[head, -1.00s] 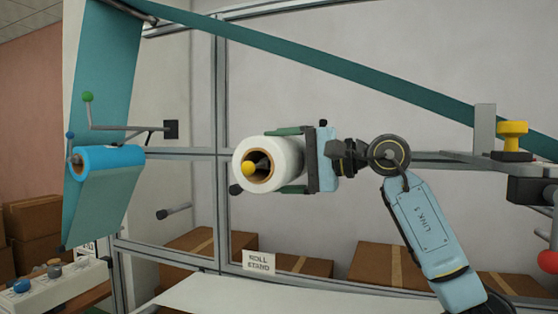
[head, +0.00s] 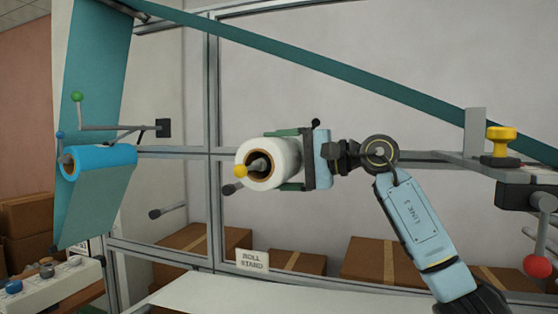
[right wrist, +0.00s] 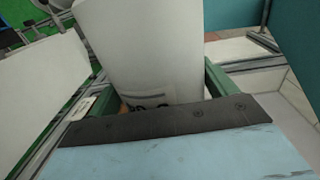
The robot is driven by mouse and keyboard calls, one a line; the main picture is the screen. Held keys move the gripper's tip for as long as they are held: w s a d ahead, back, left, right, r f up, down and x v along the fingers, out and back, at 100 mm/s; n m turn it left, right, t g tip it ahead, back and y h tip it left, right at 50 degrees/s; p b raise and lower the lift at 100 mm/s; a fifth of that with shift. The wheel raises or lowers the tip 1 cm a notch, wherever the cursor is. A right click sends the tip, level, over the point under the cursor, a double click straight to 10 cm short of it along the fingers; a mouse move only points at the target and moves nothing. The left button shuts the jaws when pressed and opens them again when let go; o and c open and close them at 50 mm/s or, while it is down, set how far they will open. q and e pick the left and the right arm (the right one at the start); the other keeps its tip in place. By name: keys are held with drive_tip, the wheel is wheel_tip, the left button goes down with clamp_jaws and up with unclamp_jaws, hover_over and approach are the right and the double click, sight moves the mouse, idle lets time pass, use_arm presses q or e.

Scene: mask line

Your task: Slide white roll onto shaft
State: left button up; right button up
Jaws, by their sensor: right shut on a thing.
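The white roll (head: 283,161) with a brown core hangs level in the middle of the head view. A grey shaft (head: 259,163) with a yellow tip (head: 241,171) shows through its core and sticks out of the near end. My right gripper (head: 288,160) is shut on the roll from the right, its green fingers above and below it. In the right wrist view the roll (right wrist: 140,45) stands between the fingers (right wrist: 150,85). How far the shaft runs behind the roll is hidden. My left gripper is not in view.
A dark-tipped peg (head: 168,210) and a blue roll (head: 98,158) with teal web are at the left. A teal web (head: 330,72) crosses above. A yellow knob (head: 501,134) and red ball (head: 538,267) are at the right. Cardboard boxes (head: 290,263) stand below.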

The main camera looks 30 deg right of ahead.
drive_tip(key=shift+w+d, duration=0.25)
drive_tip(key=shift+d, duration=0.1)
idle(0.3)
drive_tip(key=shift+f, duration=0.5)
idle(0.4)
drive_tip(key=o, duration=1)
drive_tip(key=shift+f, duration=0.1)
